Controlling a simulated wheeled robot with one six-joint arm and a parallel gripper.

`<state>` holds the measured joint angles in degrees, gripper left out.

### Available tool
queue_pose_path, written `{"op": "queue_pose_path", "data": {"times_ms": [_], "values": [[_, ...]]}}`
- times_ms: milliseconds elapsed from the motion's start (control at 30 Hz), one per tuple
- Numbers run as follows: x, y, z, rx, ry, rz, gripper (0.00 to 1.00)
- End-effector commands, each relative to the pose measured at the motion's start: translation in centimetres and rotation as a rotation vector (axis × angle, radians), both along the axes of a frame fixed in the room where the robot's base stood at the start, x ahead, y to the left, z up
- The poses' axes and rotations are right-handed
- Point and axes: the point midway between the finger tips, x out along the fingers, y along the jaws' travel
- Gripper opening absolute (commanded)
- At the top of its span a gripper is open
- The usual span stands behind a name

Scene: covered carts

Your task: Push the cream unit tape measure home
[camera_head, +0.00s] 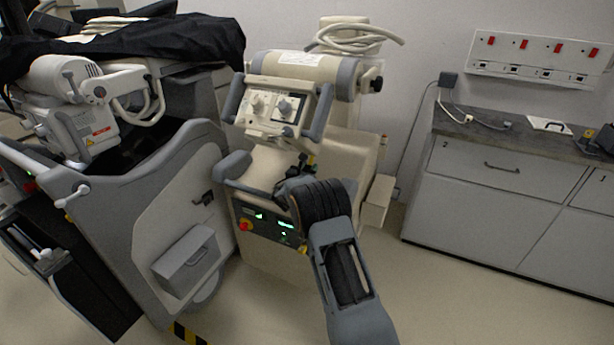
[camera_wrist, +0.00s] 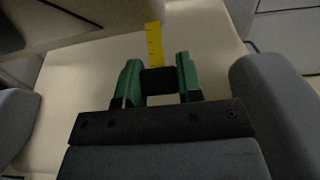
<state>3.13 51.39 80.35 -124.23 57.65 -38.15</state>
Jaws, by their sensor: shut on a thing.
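The cream unit (camera_head: 350,150) stands in the middle of the head view, with a control panel and grey handles on top. In the wrist view, a yellow tape with dark marks (camera_wrist: 155,45) runs away from a black end piece (camera_wrist: 158,80). My gripper (camera_wrist: 158,73), with green fingers, is shut on that black piece. The tape's far end reaches a dark edge at the top of the wrist view; I cannot tell how it joins there. In the head view my arm reaches to the unit's front and hides most of the gripper and tape.
A grey cart (camera_head: 155,215) under a black cover (camera_head: 130,42) stands close on the left. A grey counter with drawers (camera_head: 500,170) is along the right wall. A cream side box (camera_head: 377,200) juts from the unit's right. Floor is clear between unit and counter.

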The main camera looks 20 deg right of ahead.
Motion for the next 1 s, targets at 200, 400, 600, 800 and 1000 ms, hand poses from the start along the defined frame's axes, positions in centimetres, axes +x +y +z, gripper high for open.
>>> {"op": "queue_pose_path", "data": {"times_ms": [200, 400, 600, 800, 1000], "values": [[0.0, 0.0, 0.2, -0.002, -0.004, 0.001, 0.38], [0.0, 0.0, 0.1, -0.002, -0.003, 0.0, 0.57], [0.0, 0.0, 0.0, -0.001, -0.002, 0.0, 0.6], [-0.7, 0.9, 0.0, 0.0, -0.001, 0.001, 0.6], [-3.2, 3.6, 0.0, 0.0, -0.001, 0.003, 0.6]]}}
